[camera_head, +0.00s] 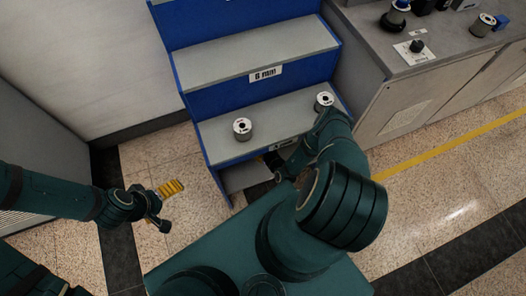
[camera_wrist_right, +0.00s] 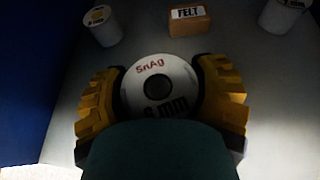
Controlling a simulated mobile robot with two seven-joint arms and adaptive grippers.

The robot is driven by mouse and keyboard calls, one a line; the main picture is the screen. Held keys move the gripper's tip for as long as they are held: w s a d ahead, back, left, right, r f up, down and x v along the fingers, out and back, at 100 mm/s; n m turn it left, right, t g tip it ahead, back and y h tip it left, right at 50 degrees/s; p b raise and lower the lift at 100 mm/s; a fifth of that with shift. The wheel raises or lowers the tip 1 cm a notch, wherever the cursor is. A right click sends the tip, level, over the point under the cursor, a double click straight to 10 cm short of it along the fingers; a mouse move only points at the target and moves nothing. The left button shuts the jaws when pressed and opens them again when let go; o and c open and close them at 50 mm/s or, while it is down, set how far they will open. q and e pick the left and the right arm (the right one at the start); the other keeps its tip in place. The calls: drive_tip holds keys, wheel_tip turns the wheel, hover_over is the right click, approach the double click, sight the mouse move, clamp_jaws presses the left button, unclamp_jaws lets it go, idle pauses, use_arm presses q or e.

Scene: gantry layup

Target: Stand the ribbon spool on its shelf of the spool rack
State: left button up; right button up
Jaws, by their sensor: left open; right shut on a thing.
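The ribbon spool (camera_wrist_right: 158,85), with a white round face marked "SnAg" and "6 mm" around a dark hub hole, is between the yellow fingers of my right gripper (camera_wrist_right: 162,100). The gripper is shut on it, one finger at each side. The face is turned to the wrist camera; whether the spool touches the grey shelf (camera_wrist_right: 235,50) is hidden. In the head view my right arm reaches into the low shelf (camera_head: 243,177) of the blue spool rack (camera_head: 203,148), and the held spool is not visible there. My left gripper (camera_head: 166,204) is open and empty over the floor.
In the right wrist view, a white spool (camera_wrist_right: 104,27) at back left, a "FELT" box (camera_wrist_right: 190,20) and another spool (camera_wrist_right: 282,14) stand beyond the held one. Two spools (camera_head: 242,129) (camera_head: 323,101) stand on the shelf above. A counter (camera_head: 400,62) stands right of the rack.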

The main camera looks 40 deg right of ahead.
wheel_tip(320, 180, down, 6)
drive_tip(key=shift+r+b, duration=0.1)
drive_tip(key=shift+b, duration=1.05)
drive_tip(key=o, duration=1.2)
drive_tip(key=p+v, duration=0.3)
drive_tip(key=v, duration=0.9)
drive_tip(key=shift+p, duration=0.4)
drive_tip(key=shift+r, duration=0.1)
